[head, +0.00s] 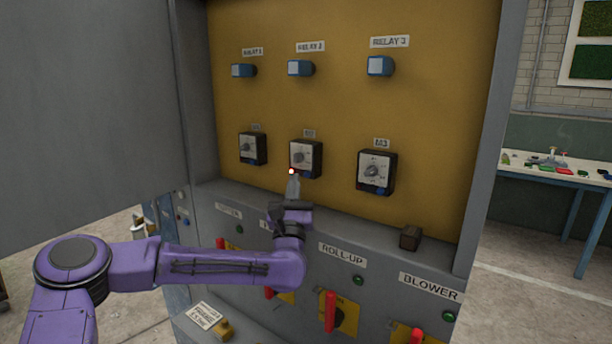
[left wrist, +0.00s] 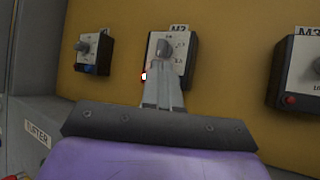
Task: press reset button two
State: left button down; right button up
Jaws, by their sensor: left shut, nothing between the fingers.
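The middle black and white module (head: 305,158), labelled M2 in the left wrist view (left wrist: 180,44), is mounted on the yellow panel between two similar modules. A small bright white and red spot (head: 291,171) shows at its lower left corner, where a reset button sits; it also shows in the left wrist view (left wrist: 144,76). My left gripper (head: 293,182) is shut and empty, its fingertips in front of the module's lower part, just beside that spot. I cannot tell whether they touch. The fingers (left wrist: 165,88) hide part of the module's lower face. My right gripper is out of view.
The left module (head: 252,148) and right module (head: 376,172) flank the middle one. Blue relays (head: 300,68) are above. Below is a grey ledge with a small dark block (head: 410,238) and red-handled switches (head: 330,311). A grey door (head: 90,110) stands open at left.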

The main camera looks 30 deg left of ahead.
aim_at(307, 175)
pick_arm(q)
jog(key=shift+w, duration=0.7)
dwell(1.4)
jog(key=shift+w+d+f+b, duration=0.1)
jog(key=shift+w+b, duration=0.1)
jog(key=shift+b, duration=0.3)
jog(key=shift+w, duration=0.2)
